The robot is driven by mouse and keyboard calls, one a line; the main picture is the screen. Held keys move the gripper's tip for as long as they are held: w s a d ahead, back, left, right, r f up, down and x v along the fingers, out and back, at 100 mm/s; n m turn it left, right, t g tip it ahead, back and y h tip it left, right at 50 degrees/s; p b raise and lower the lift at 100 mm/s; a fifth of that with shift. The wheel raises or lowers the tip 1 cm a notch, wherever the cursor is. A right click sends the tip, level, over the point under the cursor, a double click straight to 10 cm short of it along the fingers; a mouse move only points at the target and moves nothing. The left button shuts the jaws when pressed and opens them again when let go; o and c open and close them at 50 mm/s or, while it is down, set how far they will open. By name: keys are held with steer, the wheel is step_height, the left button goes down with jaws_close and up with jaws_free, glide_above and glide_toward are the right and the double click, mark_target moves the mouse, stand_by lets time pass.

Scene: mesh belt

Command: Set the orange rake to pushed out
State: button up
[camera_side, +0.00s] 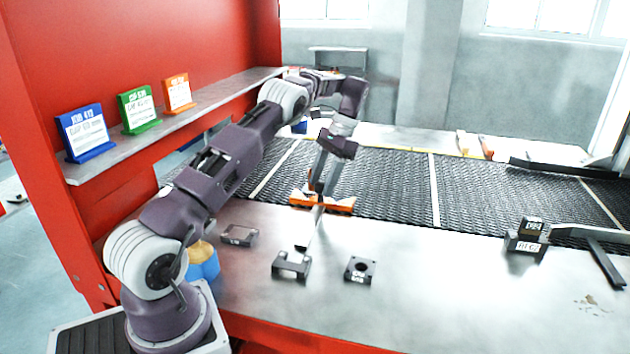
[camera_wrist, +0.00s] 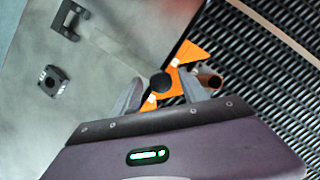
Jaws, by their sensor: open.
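The orange rake (camera_side: 340,205) lies across the near edge of the mesh belt, with a flat pale metal bar (camera_side: 309,232) running from it over the steel table toward the camera. In the wrist view the orange rake (camera_wrist: 189,52) shows beyond and between my fingers, with a round black knob (camera_wrist: 162,83) in front of it. My gripper (camera_side: 316,190) points down just above the rake. In the wrist view my gripper (camera_wrist: 162,88) is open, its fingers on either side of the knob. I cannot tell whether a finger touches it. My fingers partly hide the rake.
The mesh belt (camera_side: 390,190) runs behind the table. A dark bracket (camera_side: 291,265), a square block with a hole (camera_side: 360,269) and a flat plate (camera_side: 239,235) lie on the table. A labelled block (camera_side: 527,243) stands at right. Blue, green and orange signs stand on the shelf.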

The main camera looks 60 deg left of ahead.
steer(key=s+d, duration=1.3)
steer(key=shift+s+d, duration=0.3)
steer(key=shift+d, duration=0.05)
steer(key=v, duration=0.7)
steer(key=s+d+r+t, duration=0.4)
steer(key=s+d+r, duration=0.1)
steer(key=d+r, duration=0.3)
steer(key=shift+s+t+y, duration=0.3)
steer(key=shift+s, duration=0.1)
